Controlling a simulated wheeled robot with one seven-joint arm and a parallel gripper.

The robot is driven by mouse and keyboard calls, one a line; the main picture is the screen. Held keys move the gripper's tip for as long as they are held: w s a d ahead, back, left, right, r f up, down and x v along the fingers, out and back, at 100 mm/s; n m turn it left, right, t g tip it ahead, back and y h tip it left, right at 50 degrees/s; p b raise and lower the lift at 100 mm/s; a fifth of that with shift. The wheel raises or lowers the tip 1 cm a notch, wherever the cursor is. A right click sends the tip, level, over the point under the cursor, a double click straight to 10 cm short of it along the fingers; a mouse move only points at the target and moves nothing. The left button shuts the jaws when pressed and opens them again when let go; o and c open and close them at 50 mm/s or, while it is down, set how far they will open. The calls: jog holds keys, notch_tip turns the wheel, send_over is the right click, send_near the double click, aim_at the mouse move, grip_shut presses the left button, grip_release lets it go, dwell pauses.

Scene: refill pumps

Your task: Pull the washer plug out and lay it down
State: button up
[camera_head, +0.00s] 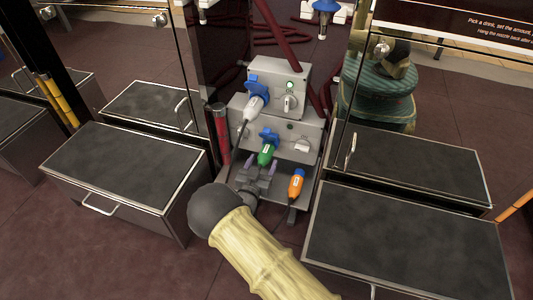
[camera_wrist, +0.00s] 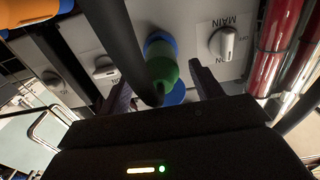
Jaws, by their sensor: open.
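A green plug (camera_head: 265,153) sits in a blue socket (camera_head: 269,136) on the lower grey box. A grey-white plug (camera_head: 255,104) sits in the upper box's blue socket (camera_head: 259,85). No label shows which one is the washer's. My gripper (camera_head: 262,173) is just below the green plug in the head view. In the wrist view my open gripper (camera_wrist: 163,88) has a finger on each side of the green plug (camera_wrist: 162,72), with gaps visible. A black cable (camera_wrist: 125,45) crosses in front of part of the plug.
An orange plug (camera_head: 296,185) stands by the grey shelf at right. A knob marked MAIN (camera_wrist: 228,42) and another white switch (camera_wrist: 105,71) flank the plug. A red cylinder (camera_head: 222,135) stands left of the boxes. Dark-topped drawer units (camera_head: 115,165) (camera_head: 405,240) stand on both sides.

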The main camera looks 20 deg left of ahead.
jog(key=shift+w+a, duration=0.1)
jog(key=shift+w, duration=0.6)
dwell(0.8)
jog(key=c, duration=1.3)
jog(key=shift+s+d+p, duration=0.15)
jog(key=shift+s+p, duration=0.6)
jog(key=shift+s, duration=0.75)
jog(key=shift+s+d+p, duration=0.15)
jog(key=shift+s+p, duration=0.55)
jog(key=shift+s, duration=0.75)
jog(key=shift+s, duration=0.15)
